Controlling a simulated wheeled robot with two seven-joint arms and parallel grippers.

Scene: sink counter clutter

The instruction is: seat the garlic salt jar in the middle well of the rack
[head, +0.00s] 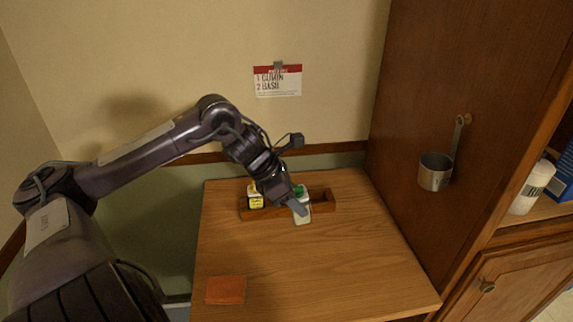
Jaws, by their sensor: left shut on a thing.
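The wooden rack (325,207) stands toward the back of the wooden counter. A jar with a yellow label (256,200) sits in its left well. My left gripper (298,207) is shut on a white jar with a green lid (304,215) at the middle of the rack. This is likely the garlic salt jar, but its label is too small to read. The jar's lower end shows in front of the rack's front wall, and the gripper hides part of it. The right well looks empty. My right gripper is not in view.
An orange-brown square (225,290) lies at the counter's front left. A card (278,81) hangs on the back wall. A metal cup (435,172) hangs on the cabinet side at right. The counter's middle and front right are clear.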

